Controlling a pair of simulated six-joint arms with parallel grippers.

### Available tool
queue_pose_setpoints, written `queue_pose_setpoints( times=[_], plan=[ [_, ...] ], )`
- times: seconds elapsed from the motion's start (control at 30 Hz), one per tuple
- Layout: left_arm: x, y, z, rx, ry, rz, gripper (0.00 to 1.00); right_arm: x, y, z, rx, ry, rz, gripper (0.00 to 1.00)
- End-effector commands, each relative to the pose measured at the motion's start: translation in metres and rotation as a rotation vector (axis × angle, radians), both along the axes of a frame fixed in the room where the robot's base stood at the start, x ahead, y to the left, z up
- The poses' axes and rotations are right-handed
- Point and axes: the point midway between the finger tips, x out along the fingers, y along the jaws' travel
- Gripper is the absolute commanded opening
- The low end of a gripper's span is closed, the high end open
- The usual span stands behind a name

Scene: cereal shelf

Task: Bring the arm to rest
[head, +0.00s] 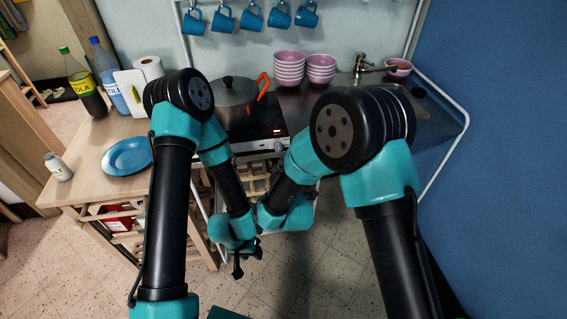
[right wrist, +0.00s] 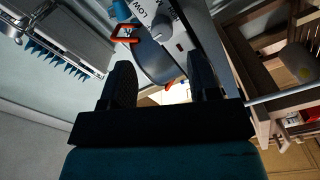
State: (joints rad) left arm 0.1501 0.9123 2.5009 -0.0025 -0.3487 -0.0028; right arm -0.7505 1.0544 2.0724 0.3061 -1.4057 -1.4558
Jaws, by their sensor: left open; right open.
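My two teal and black arms fold inward in the head view. The left gripper (head: 242,264) hangs low in front of the wooden table and the stove, open, with nothing seen in it. The right arm bends to the left, and its wrist lies close beside the left one; its fingers are hard to make out there. In the right wrist view the right gripper (right wrist: 160,85) is open, with two dark fingers apart and nothing held between them. A red and white package (head: 116,217) stands on the shelf under the table, partly hidden by the table's frame.
The wooden table (head: 85,185) holds a blue plate (head: 127,156), a small white jar (head: 58,167), a cola bottle (head: 84,85) and a blue bottle. A pot (head: 235,103) stands on the stove (head: 262,146). Pink bowls (head: 289,70) are stacked behind. Floor (head: 315,270) is clear below.

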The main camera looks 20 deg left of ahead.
Motion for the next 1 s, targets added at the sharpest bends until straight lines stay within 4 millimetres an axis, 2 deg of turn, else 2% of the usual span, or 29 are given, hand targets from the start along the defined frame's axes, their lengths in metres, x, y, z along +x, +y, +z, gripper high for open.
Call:
queue_pose_setpoints(
  times=[0.33,0.47,0.57,0.77,0.87,1.0],
  plan=[
    [0.000,0.000,0.000,0.000,0.000,0.000,0.43,0.001,-0.001,0.000,0.001,0.002,0.000,0.56],
    [0.000,0.000,0.000,0.000,0.000,0.000,0.43,0.005,-0.012,-0.009,0.016,0.046,-0.007,0.56],
    [0.000,0.000,0.000,0.000,0.000,0.000,0.43,0.012,-0.035,-0.026,0.047,0.142,-0.021,0.56],
    [0.000,0.000,0.000,0.000,0.000,0.000,0.43,0.018,-0.114,-0.083,0.176,0.468,-0.100,0.56],
    [0.000,0.000,0.000,0.000,0.000,0.000,0.43,0.012,-0.158,-0.114,0.261,0.651,-0.165,0.56],
    [0.000,0.000,0.000,0.000,0.000,0.000,0.43,-0.009,-0.217,-0.153,0.386,0.902,-0.282,0.56]
  ],
)
